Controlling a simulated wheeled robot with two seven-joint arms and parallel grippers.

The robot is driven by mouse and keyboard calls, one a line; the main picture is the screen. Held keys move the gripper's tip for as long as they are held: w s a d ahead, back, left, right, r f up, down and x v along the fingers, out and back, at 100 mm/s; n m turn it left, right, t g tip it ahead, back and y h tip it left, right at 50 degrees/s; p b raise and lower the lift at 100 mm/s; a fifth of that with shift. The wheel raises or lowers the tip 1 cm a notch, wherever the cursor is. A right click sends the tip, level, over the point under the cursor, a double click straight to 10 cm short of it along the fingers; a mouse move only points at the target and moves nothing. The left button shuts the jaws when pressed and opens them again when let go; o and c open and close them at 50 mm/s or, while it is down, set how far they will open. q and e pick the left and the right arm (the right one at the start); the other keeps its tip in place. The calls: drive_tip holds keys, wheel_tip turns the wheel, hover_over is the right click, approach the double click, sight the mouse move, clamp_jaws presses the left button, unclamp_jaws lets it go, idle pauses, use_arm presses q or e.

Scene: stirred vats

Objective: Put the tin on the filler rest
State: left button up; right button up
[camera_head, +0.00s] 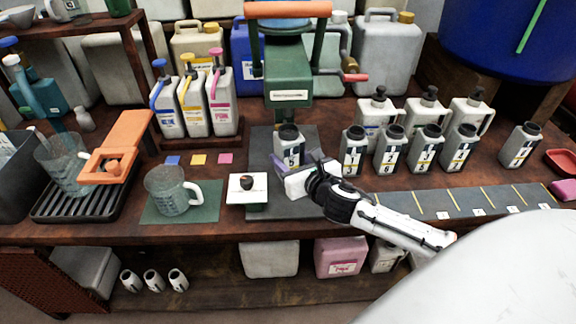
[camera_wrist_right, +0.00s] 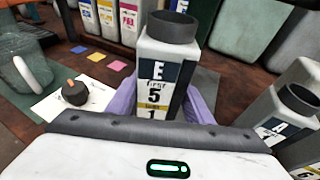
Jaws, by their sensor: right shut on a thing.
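A white tin (camera_head: 290,150) with a dark neck and a label reading E and 5 is upright below the green filler (camera_head: 288,85). My right gripper (camera_head: 300,168) is shut on this tin. In the right wrist view the tin (camera_wrist_right: 165,75) stands between the purple fingers (camera_wrist_right: 162,103). The dark grey plate (camera_head: 262,142) under the filler looks like the filler rest. The tin is over or on this plate; I cannot tell whether its base touches, since the gripper hides it. My left gripper is not in view.
Several similar tins (camera_head: 354,152) stand close to the right of the held tin. A white tile with a dark knob (camera_head: 247,183) and a clear jug (camera_head: 172,192) are to the left. A grey marked strip (camera_head: 440,204) runs along the right front edge.

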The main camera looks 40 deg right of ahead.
drive_tip(key=shift+w, duration=0.3)
wheel_tip(320, 180, down, 4)
drive_tip(key=shift+r+b, duration=0.2)
drive_tip(key=shift+b, duration=0.3)
drive_tip(key=o, duration=1.1)
drive_tip(key=p+v, duration=0.1)
drive_tip(key=v, duration=1.1)
drive_tip(key=shift+r, duration=0.1)
